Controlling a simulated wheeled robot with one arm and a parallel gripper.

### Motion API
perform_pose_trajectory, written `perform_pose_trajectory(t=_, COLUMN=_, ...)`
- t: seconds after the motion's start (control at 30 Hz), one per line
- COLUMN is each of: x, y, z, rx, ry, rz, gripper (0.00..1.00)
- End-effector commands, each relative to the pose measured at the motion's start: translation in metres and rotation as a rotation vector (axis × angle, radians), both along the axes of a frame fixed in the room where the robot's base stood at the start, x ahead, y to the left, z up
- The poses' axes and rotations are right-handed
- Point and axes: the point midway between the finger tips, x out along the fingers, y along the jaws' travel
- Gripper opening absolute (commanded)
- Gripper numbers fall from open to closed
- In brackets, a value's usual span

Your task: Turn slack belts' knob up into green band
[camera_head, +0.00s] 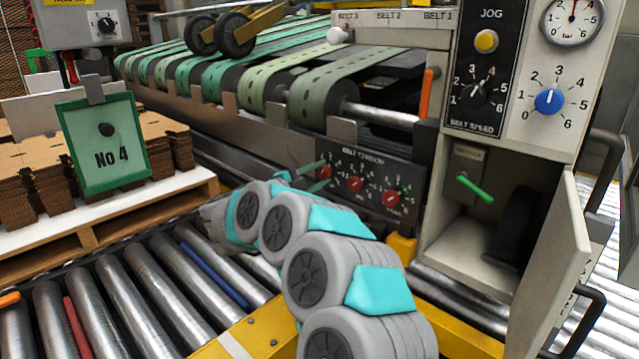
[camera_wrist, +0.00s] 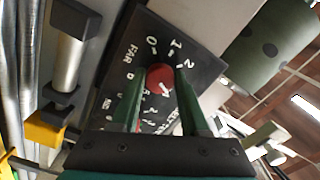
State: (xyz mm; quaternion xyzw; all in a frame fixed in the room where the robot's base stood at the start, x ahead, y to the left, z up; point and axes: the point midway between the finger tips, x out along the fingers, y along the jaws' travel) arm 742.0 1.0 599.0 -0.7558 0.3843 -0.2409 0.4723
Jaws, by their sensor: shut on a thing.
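The dark belt tension panel (camera_head: 372,169) carries three red knobs in a row: the left knob (camera_head: 325,171), the middle knob (camera_head: 355,184) and the right knob (camera_head: 390,197). My gripper (camera_head: 314,177) is at the left knob, its green fingers one on each side. In the wrist view my gripper (camera_wrist: 160,75) is shut on the red knob (camera_wrist: 159,76), beside the word FAR. A white pointer mark shows on the knob's lower right. The digits 0, 1 and 2 are readable around it; I cannot make out a green band. Green belts (camera_head: 335,82) run over rollers above the panel.
An open cabinet door (camera_head: 562,262) and a green lever (camera_head: 474,188) are right of the panel. A control face with a blue knob (camera_head: 549,102) stands above. A roller conveyor (camera_head: 130,290) and a pallet of cardboard (camera_head: 150,200) lie left.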

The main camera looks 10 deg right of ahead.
Motion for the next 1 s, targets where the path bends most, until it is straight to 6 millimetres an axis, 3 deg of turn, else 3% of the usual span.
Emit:
perform_pose_trajectory(t=0.43, x=0.0000, y=0.0006, z=-0.0007, rx=0.159, ry=-0.215, rz=0.000, gripper=0.00)
perform_pose_trajectory(t=1.0, x=-0.0001, y=0.0000, z=-0.0006, rx=0.191, ry=-0.259, rz=-0.001, gripper=0.00)
